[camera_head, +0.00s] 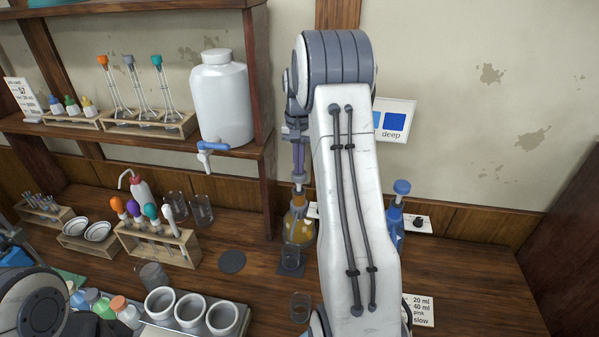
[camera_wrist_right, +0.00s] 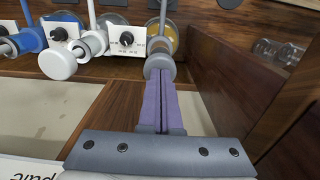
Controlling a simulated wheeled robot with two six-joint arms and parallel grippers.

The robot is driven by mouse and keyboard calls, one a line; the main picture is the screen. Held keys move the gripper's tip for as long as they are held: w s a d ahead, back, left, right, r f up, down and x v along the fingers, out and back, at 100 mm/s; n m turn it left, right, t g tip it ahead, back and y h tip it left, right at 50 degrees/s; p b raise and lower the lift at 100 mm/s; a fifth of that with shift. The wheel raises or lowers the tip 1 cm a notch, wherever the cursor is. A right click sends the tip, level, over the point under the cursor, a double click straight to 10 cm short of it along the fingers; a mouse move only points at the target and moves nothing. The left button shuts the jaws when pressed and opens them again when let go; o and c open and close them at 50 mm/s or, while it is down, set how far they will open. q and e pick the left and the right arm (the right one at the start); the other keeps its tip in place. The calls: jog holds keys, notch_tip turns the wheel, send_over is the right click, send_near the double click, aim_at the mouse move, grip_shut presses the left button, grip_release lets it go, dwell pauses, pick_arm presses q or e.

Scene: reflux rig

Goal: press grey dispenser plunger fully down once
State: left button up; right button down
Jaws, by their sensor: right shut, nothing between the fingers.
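The grey dispenser plunger (camera_head: 299,188) tops the amber dispenser bottle (camera_head: 298,228) on the bench. It also shows in the right wrist view (camera_wrist_right: 159,64), with its round cap at the fingertips. My right gripper (camera_head: 299,176) points down above this plunger, shut and empty, its purple fingers (camera_wrist_right: 161,108) together. The tips are at or very close to the cap; I cannot tell if they press on it.
A blue dispenser (camera_head: 394,227) stands right of my arm, and a white plunger (camera_wrist_right: 58,63) is beside the grey one in the wrist view. A wooden shelf upright (camera_head: 265,170) is close on the left. Tube racks (camera_head: 160,244) and white cups (camera_head: 190,310) fill the left bench.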

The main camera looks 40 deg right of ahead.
jog(key=shift+f+b, duration=0.95)
jog(key=shift+f, duration=0.95)
jog(key=shift+r, duration=0.1)
jog(key=shift+r+p, duration=2.55)
jog(key=shift+r, duration=0.25)
notch_tip(320, 180, up, 6)
jog(key=p, duration=0.5)
